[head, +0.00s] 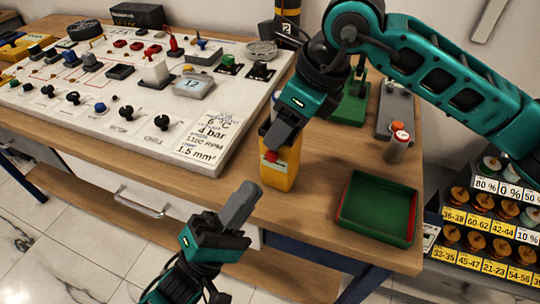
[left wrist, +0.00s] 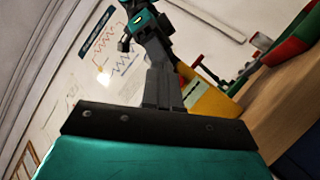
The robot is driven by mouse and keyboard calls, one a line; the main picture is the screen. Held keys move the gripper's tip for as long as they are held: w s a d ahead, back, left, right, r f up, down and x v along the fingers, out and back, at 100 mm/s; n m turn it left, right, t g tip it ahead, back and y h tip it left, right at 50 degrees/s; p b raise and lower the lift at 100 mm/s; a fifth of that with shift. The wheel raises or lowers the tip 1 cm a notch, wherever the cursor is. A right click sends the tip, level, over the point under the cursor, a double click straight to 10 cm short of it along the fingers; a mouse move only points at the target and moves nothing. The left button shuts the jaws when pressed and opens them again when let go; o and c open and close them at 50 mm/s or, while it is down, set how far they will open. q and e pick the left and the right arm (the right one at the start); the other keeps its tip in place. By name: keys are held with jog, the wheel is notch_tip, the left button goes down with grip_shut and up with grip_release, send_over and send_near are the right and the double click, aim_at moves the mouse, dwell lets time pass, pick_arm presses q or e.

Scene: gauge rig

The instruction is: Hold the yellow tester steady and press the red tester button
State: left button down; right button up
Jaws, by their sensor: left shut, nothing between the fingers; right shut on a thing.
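The yellow tester (head: 281,170) stands upright on the wooden table, right of the white gauge board. Its red button (head: 271,156) is on the side towards me, near the top. My right gripper (head: 278,134) comes from above and is shut on the tester's upper part, which its fingers partly hide. My left gripper (head: 250,192) is shut and empty, near the table's front edge, apart from the tester and lower in the picture.
A green tray with red sides (head: 375,234) lies to the right of the tester. The gauge board (head: 190,145), full of knobs and switches, fills the left. Bare tabletop lies between tester and tray.

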aim_at(271, 157)
pick_arm(q)
jog(key=shift+w+d, duration=0.4)
jog(key=shift+w, duration=0.45)
jog(key=shift+w+d, duration=0.35)
jog(key=shift+w, duration=0.5)
jog(key=shift+w, duration=0.1)
dwell(0.7)
jog(key=shift+w+d, duration=0.15)
jog(key=shift+w, duration=0.1)
jog(key=shift+w, duration=0.1)
dwell(0.4)
